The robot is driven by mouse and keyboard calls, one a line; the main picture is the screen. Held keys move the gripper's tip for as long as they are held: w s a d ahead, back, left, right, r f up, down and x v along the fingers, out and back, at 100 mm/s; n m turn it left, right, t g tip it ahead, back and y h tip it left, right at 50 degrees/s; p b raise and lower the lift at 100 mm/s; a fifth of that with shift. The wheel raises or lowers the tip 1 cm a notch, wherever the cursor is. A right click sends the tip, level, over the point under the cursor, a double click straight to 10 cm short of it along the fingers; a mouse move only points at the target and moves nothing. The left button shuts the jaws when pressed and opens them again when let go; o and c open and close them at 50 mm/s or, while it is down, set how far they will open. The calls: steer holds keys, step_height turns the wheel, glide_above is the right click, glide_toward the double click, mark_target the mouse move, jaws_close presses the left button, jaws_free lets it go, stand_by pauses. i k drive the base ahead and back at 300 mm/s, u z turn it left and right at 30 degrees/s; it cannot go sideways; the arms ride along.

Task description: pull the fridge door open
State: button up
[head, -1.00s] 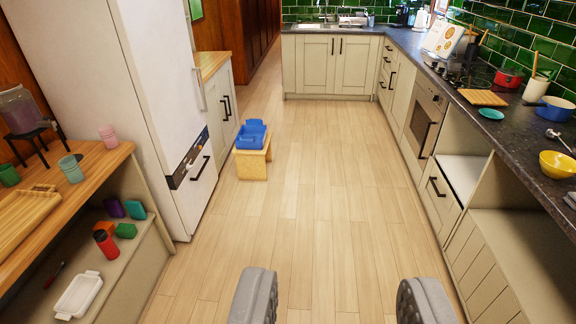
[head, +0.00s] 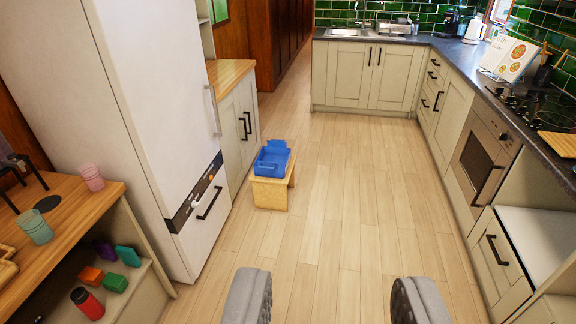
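The tall white fridge (head: 155,90) stands on the left with its door shut. A long pale vertical handle (head: 213,110) is on the door's right side. Below it are a dark control strip (head: 196,196) and a lower drawer with a black handle (head: 209,203). My gripper (head: 333,300) is at the bottom of the view, its two grey fingers wide apart with only floor between them. It is to the right of the fridge and nearer to me, not touching it.
A small wooden stool (head: 270,194) with a blue bin (head: 271,159) on it stands on the floor right of the fridge. A wooden-topped shelf unit (head: 70,215) is at near left. Counters with an oven (head: 482,160) line the right. The middle floor is clear.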

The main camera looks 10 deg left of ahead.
mark_target(151, 52)
steer(key=u, duration=0.1)
steer(key=i, duration=1.3)
steer(key=u, duration=0.25)
steer(key=i, duration=2.5)
steer(key=u, duration=0.1)
